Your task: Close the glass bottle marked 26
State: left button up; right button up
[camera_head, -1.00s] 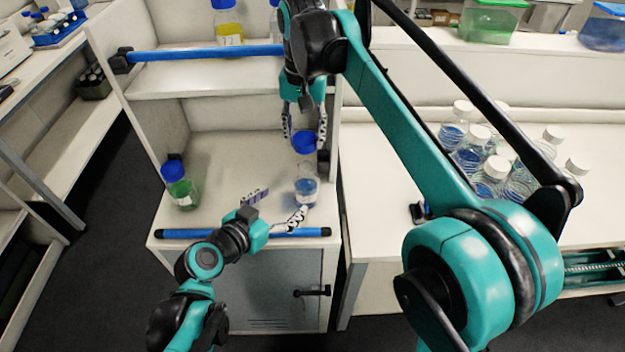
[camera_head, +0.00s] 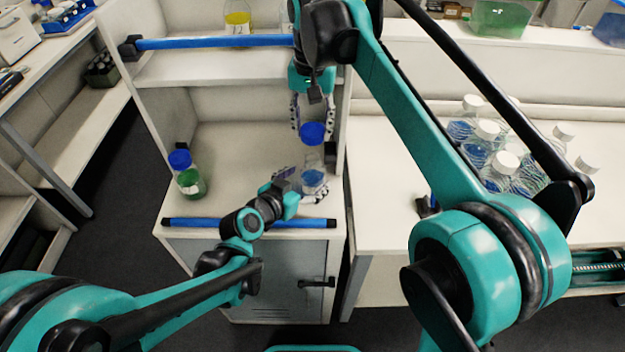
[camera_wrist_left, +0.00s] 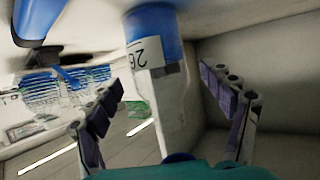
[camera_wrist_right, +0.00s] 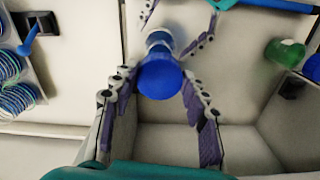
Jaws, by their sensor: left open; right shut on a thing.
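The glass bottle marked 26 (camera_head: 313,179) stands on the lower shelf, with blue liquid in it. In the left wrist view its label (camera_wrist_left: 146,62) shows upside down. My right gripper (camera_head: 313,122) points down from above and is shut on the blue cap (camera_head: 312,134) at the bottle's top. The cap (camera_wrist_right: 160,79) also sits between its fingers in the right wrist view. I cannot tell whether the cap touches the neck. My left gripper (camera_head: 300,187) is open low at the bottle, with one finger on each side of the bottle (camera_wrist_left: 172,105).
A blue-capped bottle with green liquid (camera_head: 188,179) stands to the left on the same shelf. A blue bar (camera_head: 195,223) runs along the shelf's front edge. The cabinet's side wall (camera_head: 341,120) is close on the right. Several white-capped bottles (camera_head: 487,130) stand on the right bench.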

pick_arm(q)
jog(key=shift+x, duration=1.45)
jog(key=c, duration=1.8)
pick_arm(e)
send_over(313, 157)
jog(key=shift+f, duration=2.5)
